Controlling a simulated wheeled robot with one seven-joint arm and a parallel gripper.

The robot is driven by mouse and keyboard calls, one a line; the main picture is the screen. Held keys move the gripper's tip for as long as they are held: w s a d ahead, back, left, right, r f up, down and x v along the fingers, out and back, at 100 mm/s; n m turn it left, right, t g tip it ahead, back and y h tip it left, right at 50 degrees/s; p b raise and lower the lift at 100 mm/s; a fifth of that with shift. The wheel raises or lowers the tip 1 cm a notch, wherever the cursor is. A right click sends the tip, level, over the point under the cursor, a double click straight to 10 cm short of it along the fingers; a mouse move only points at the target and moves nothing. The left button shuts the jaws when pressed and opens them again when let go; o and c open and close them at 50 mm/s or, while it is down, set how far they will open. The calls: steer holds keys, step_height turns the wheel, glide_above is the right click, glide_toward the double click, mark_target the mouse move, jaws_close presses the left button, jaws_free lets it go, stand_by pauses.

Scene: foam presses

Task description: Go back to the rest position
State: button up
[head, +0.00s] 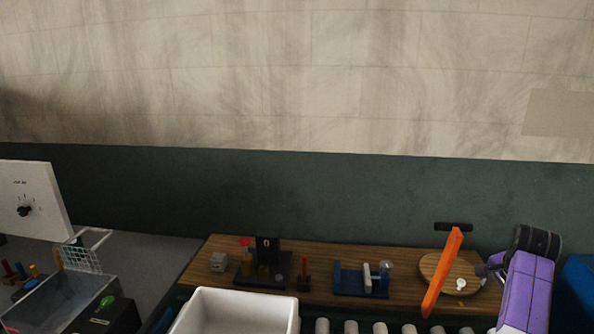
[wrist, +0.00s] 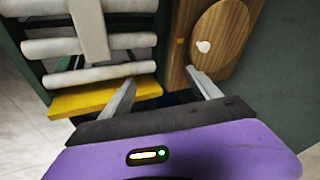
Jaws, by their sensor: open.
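My gripper (wrist: 160,77) is open in the wrist view, its two grey fingers spread apart with nothing between them. The fingers sit over the gap between a roller conveyor and a wooden bench. In the head view my purple arm is at the lower right, beside the round wooden board (head: 435,270) on the bench. The fingertips are not clear there. The round board also shows in the wrist view (wrist: 221,35), ahead of the right finger, with a white knob (wrist: 203,47) on it.
The bench (head: 222,245) carries a small grey block (head: 218,262), a dark fixture (head: 267,262) and a blue fixture (head: 350,279). A slanted orange bar (head: 443,272) rises near the board. A white bin (head: 240,308) and rollers (head: 380,328) are in front. A wall stands behind.

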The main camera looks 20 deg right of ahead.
steer(key=s+a+f+n+t+h+b, duration=0.15)
steer(key=a+n+t, duration=0.55)
steer(key=a, duration=0.7)
steer(key=s+a+f+n+t+h+b, duration=0.1)
steer(key=s+a+n+t+h+b, duration=0.15)
steer(key=a+n+t, duration=0.85)
steer(key=s+a+r+n+g+y+b, duration=0.1)
steer(key=s+a+g+y, duration=0.15)
steer(key=s+a, duration=0.6)
steer(key=s+a+r+n+g+y+b, duration=0.1)
steer(key=s+a+y, duration=0.3)
steer(key=a, duration=0.8)
steer(key=s+a+f+n+g+y+b, duration=0.1)
steer(key=s+a+f, duration=0.3)
steer(key=s, duration=0.6)
steer(key=shift+s+a+g+y, duration=0.35)
steer(key=shift+s+a+g, duration=0.1)
steer(key=shift+g, duration=0.3)
